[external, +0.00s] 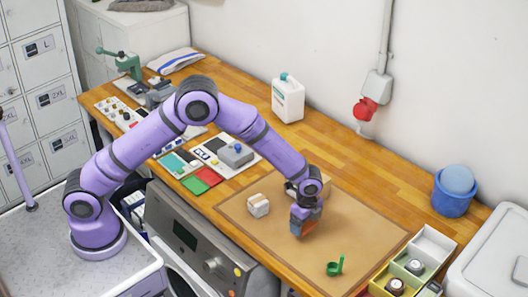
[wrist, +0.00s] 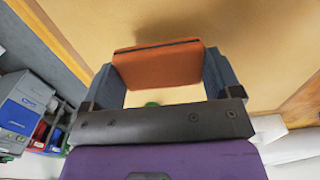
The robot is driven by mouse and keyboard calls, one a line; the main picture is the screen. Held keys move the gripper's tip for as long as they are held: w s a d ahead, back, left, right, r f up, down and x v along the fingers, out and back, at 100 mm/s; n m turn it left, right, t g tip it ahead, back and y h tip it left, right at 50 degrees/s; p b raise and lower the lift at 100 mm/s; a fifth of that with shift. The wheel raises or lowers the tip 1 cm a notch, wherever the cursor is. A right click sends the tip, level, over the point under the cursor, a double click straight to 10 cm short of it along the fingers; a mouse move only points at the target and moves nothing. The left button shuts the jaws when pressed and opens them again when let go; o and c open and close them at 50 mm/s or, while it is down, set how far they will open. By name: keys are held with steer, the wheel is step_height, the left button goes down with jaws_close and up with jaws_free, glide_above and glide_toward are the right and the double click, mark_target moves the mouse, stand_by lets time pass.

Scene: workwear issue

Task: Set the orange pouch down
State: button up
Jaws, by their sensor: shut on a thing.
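My gripper (external: 303,222) is over the brown mat (external: 235,213) on the wooden bench. I cannot tell whether the pouch touches the mat.
A small pale block (external: 258,206) stands on the mat left of my gripper. A green scoop-like item (external: 336,266) is near the mat's front right. Divided boxes (external: 425,250) and a blue tub (external: 453,192) stand to the right. The mat's middle right is clear.

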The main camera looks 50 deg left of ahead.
glide_above(322, 233)
steer(key=shift+s+f, duration=0.1)
steer(key=shift+f, duration=1.95)
steer(key=shift+f, duration=0.15)
steer(key=o, duration=0.7)
steer(key=shift+o, duration=0.2)
